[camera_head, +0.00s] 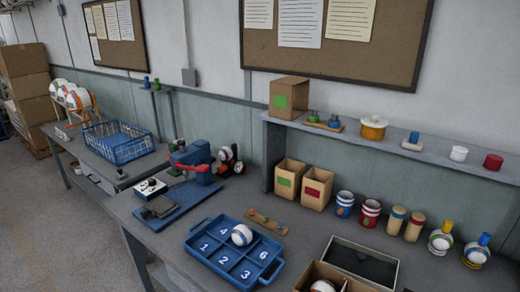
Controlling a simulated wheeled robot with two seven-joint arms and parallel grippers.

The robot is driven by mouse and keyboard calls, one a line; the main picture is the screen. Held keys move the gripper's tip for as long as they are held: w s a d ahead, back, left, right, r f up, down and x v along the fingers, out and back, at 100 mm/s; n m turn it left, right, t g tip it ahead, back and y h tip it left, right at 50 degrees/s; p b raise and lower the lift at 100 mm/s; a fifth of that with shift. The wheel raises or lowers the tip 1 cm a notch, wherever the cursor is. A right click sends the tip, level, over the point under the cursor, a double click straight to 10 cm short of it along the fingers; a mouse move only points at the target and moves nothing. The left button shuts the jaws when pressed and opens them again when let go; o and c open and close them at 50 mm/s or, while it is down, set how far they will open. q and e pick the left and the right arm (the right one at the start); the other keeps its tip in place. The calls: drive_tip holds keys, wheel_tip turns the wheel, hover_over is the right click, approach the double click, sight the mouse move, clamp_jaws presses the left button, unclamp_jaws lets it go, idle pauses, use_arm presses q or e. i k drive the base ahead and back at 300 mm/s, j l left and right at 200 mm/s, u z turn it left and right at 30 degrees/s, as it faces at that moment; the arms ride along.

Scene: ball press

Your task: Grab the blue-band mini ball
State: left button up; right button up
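A small white ball with a bluish band (242,235) sits in the blue numbered tray (191,243) on the workbench. It lies in the back row between the compartments marked 4 and 6, and its own number is hidden. A second whitish ball (323,287) is in an open cardboard box (304,279) at the bottom edge, partly cut off; its band colour is hard to tell. Neither of my grippers is in view.
A blue press with a red handle (197,166) stands left of the tray. A dark open box (362,262) is right of it, with several cans and bottles behind. A small wooden strip with pegs (265,221) lies close behind the tray. A shelf (395,148) overhangs the bench's back.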

sight(242, 235)
drive_tip(key=i+j+z, duration=0.1)
drive_tip(key=j+z, duration=0.25)
drive_tip(key=i+j+z, duration=0.1)
drive_tip(key=j+z, duration=0.25)
drive_tip(key=j, duration=0.2)
drive_tip(key=j+z, duration=0.35)
drive_tip(key=j, duration=0.1)
